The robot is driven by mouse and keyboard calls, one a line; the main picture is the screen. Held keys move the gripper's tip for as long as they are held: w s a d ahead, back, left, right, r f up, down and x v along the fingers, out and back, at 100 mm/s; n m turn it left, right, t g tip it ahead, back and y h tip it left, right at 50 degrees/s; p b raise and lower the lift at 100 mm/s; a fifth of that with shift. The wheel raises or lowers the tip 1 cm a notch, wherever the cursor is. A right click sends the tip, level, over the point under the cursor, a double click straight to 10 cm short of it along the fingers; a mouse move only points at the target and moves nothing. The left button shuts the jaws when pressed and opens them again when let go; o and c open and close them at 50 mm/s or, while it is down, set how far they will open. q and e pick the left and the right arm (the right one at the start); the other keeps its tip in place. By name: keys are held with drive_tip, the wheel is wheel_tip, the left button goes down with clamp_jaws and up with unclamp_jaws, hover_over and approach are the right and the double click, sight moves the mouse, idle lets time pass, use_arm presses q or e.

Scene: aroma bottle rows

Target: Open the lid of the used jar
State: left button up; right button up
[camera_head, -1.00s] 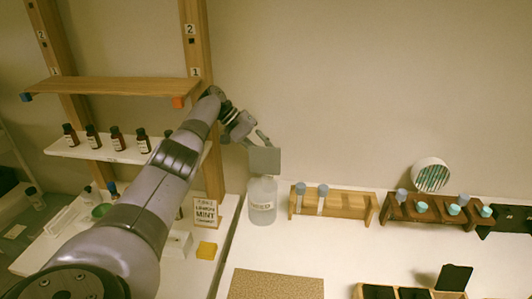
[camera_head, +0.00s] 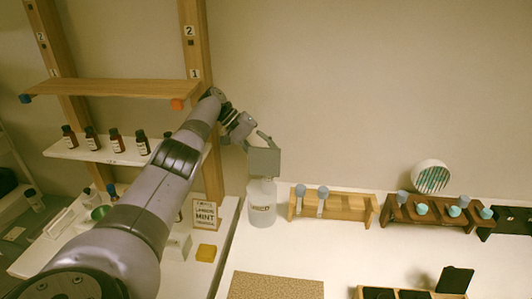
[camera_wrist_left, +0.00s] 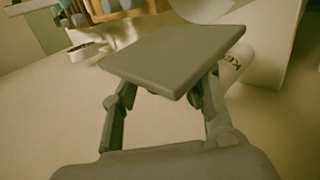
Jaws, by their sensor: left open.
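The used jar (camera_head: 262,208) is a clear jar with a white label, upright at the left end of the white counter. A grey square plate, which looks like its lid (camera_head: 264,162), stands tilted up over the jar's mouth. Whether it still touches the rim cannot be told. My left gripper (camera_head: 256,142) is open at the plate's upper edge. In the left wrist view the plate (camera_wrist_left: 175,52) lies across the spread fingertips (camera_wrist_left: 160,98) and hides them partly; whether they touch it is unclear. My right gripper is out of view.
A wooden rack (camera_head: 345,206) with blue-topped droppers stands right of the jar; a darker rack (camera_head: 435,214) stands beyond it.

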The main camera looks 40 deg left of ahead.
use_arm(q)
drive_tip(key=shift+r, duration=0.15)
wheel_tip(320, 180, up, 10)
drive_tip(key=shift+f, duration=0.25)
drive_tip(key=shift+d+r, duration=0.25)
drive_tip(key=shift+r, duration=0.1)
drive_tip(key=shift+a+f, duration=0.3)
drive_tip(key=shift+a, duration=0.1)
drive_tip(key=shift+d+r, duration=0.15)
